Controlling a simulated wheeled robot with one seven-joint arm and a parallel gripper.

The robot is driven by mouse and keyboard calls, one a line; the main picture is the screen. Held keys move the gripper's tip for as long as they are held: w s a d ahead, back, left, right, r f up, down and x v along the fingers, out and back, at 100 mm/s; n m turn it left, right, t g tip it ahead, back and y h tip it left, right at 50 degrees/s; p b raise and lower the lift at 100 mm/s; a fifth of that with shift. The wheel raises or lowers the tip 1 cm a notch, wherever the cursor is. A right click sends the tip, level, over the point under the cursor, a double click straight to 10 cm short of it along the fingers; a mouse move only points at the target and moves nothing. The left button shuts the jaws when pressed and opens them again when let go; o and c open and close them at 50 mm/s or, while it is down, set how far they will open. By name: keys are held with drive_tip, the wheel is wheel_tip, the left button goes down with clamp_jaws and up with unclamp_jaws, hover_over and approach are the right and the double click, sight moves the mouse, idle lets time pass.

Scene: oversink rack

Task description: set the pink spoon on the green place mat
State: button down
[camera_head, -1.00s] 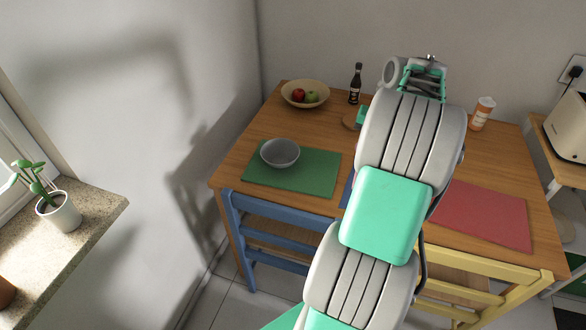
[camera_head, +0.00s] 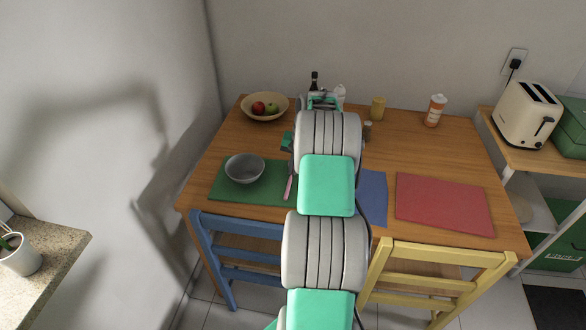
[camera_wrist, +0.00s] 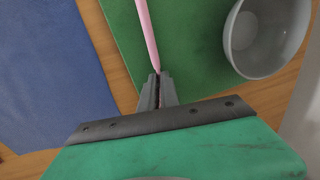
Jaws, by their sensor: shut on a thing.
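The pink spoon (camera_wrist: 148,35) is between the fingers of my gripper (camera_wrist: 157,90), which is shut on its handle. The spoon's far end is cut off in the wrist view. In the head view the spoon (camera_head: 288,188) shows beside my arm, over the right part of the green place mat (camera_head: 226,191). In the wrist view the green place mat (camera_wrist: 190,70) lies under and to the right of the spoon. I cannot tell whether the spoon touches the mat. My arm hides the gripper's fingers in the head view.
A grey bowl (camera_head: 245,168) stands on the green mat, close to the spoon; it also shows in the wrist view (camera_wrist: 262,40). A blue mat (camera_head: 372,190) and a red mat (camera_head: 444,203) lie to the right. A fruit bowl (camera_head: 264,107) and bottles stand behind.

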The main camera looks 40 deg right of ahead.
drive_tip(key=shift+f, duration=0.3)
drive_tip(key=c, duration=1.6)
unclamp_jaws()
drive_tip(key=shift+r, duration=0.1)
wheel_tip(320, 180, up, 12)
drive_tip(key=s+d+p, duration=0.1)
drive_tip(key=s, duration=0.1)
drive_tip(key=w+a+r+n, duration=0.1)
drive_tip(key=a+r+n, duration=0.15)
drive_tip(key=a, duration=0.55)
drive_tip(key=w+a+r+n, duration=0.1)
drive_tip(key=a+r, duration=0.2)
drive_tip(key=a, duration=0.4)
drive_tip(key=s+a+n, duration=0.2)
drive_tip(key=s+a, duration=0.1)
drive_tip(key=a, duration=0.3)
drive_tip(key=s+a+n+h, duration=0.1)
drive_tip(key=s+a, duration=0.2)
drive_tip(key=a, duration=0.4)
drive_tip(key=s+a+n, duration=0.2)
drive_tip(key=s+a, duration=0.2)
drive_tip(key=a, duration=0.2)
drive_tip(key=s+a+f+n+t, duration=0.1)
drive_tip(key=s+a+f+n, duration=0.1)
drive_tip(key=s, duration=0.5)
drive_tip(key=shift+a+f, duration=0.65)
drive_tip(key=shift+a, duration=0.5)
